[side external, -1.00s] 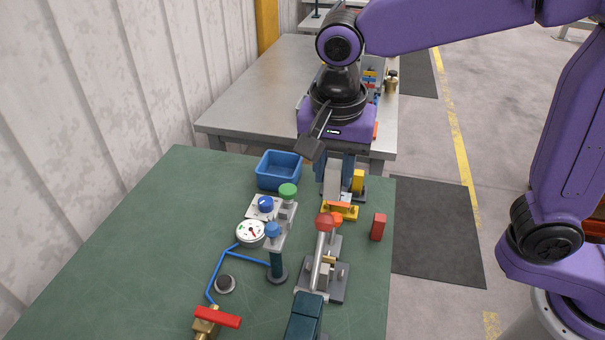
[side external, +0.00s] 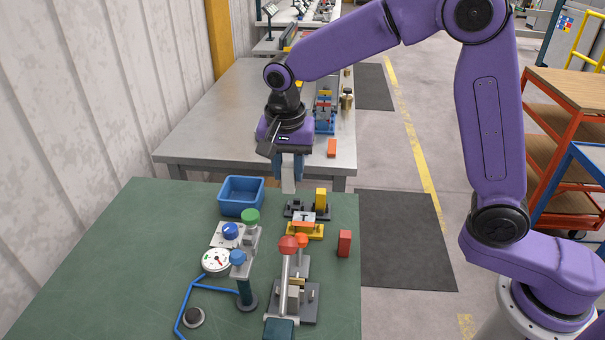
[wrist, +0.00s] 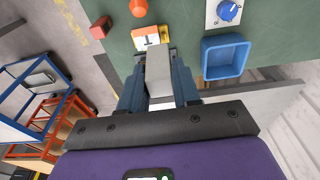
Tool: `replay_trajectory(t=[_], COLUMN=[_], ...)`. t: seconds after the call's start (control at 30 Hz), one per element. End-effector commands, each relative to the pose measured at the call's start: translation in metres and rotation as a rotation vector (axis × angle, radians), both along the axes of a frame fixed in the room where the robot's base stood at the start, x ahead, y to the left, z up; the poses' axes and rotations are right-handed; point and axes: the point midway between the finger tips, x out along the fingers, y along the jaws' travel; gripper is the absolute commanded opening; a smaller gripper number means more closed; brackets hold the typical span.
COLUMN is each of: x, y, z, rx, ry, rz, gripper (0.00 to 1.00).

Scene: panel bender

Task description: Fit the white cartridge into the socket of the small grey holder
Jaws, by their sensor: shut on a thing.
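My gripper (side external: 287,168) is shut on the white cartridge (side external: 288,181), a plain pale upright block. It hangs beyond the far edge of the green bench. In the wrist view the cartridge (wrist: 158,70) sits between the blue fingers of my gripper (wrist: 159,82). A small dark grey holder (side external: 294,209) with a yellow block (side external: 321,198) on its right stands on the bench just nearer than the cartridge. The cartridge's lower end is apart from it. I cannot make out the socket; in the wrist view the cartridge largely hides the holder.
A blue bin (side external: 241,196) and a green-knobbed post (side external: 250,217) are left; a red block (side external: 345,243) is right. The bench's left side is clear.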

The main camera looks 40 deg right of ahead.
Motion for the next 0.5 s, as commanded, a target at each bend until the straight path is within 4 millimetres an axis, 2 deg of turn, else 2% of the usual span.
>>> replay_trajectory(t=[0.03,0.2,0.33,0.5], x=[0.016,0.057,0.076,0.088], y=[-0.013,-0.047,-0.068,-0.082], z=[-0.014,-0.049,-0.069,-0.082], rx=[-0.003,-0.002,0.000,0.000], ry=[0.006,0.003,0.002,-0.001], rz=[-0.008,-0.006,-0.003,0.000], gripper=[0.07,0.07,0.07,0.07])
